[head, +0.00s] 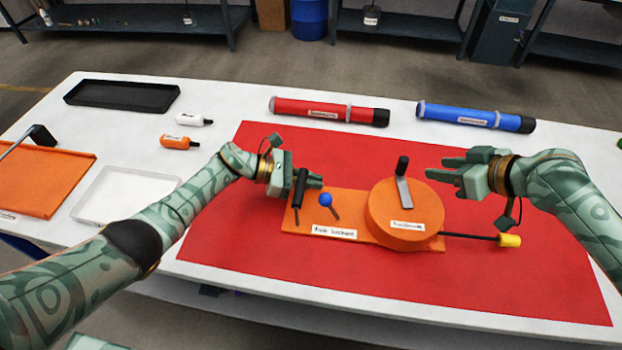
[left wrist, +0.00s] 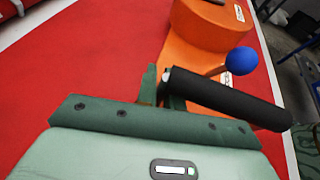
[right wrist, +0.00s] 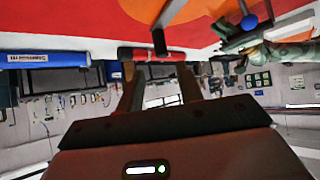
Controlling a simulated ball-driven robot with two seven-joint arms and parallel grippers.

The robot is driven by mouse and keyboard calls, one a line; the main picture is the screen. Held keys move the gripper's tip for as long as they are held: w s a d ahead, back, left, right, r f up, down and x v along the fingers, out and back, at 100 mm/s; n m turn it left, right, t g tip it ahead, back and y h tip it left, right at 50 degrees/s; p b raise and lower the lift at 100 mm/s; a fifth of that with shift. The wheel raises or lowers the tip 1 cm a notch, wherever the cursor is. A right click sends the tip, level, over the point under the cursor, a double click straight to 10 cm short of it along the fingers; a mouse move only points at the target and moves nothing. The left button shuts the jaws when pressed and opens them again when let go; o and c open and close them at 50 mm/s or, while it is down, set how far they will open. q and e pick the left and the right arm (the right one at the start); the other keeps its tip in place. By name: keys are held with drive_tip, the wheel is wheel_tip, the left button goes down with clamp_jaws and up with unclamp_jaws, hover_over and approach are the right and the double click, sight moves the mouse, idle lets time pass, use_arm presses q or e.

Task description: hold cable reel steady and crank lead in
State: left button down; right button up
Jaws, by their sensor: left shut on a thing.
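The cable reel is an orange drum (head: 400,222) on an orange base plate (head: 345,215), lying on the red mat. On its top is a grey crank arm (head: 404,192) with a black upright knob (head: 402,165). A black lead (head: 470,236) with a yellow end (head: 509,240) sticks out to the right. My left gripper (head: 312,181) is shut on the black handle (head: 299,188) at the base's left end; the handle also shows in the left wrist view (left wrist: 225,98). My right gripper (head: 430,169) is open and empty, right of the knob; its fingers (right wrist: 158,90) are apart.
A blue ball knob (head: 325,199) stands on the base near my left gripper. A red tube (head: 325,110) and a blue tube (head: 475,116) lie behind the mat. Trays and two small bottles are at left. The red mat (head: 330,285) is bare in front.

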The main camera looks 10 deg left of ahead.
idle(0.7)
drive_tip(key=shift+o, duration=2)
drive_tip(key=shift+w+r, duration=0.15)
drive_tip(key=shift+r, duration=0.1)
drive_tip(key=w+a+r+y, duration=0.1)
drive_tip(key=w+a+r, duration=0.3)
drive_tip(key=a+r, duration=0.2)
drive_tip(key=m+g+h, duration=0.5)
drive_tip(key=m+h, duration=0.1)
drive_tip(key=m, duration=0.2)
hover_over(406, 160)
drive_tip(key=s+d, duration=0.1)
drive_tip(key=s, duration=0.1)
wheel_tip(406, 160, down, 5)
drive_tip(key=x, duration=0.9)
drive_tip(key=shift+w+d+f, duration=0.15)
drive_tip(key=shift+w+f, duration=0.15)
drive_tip(key=shift+f, duration=0.1)
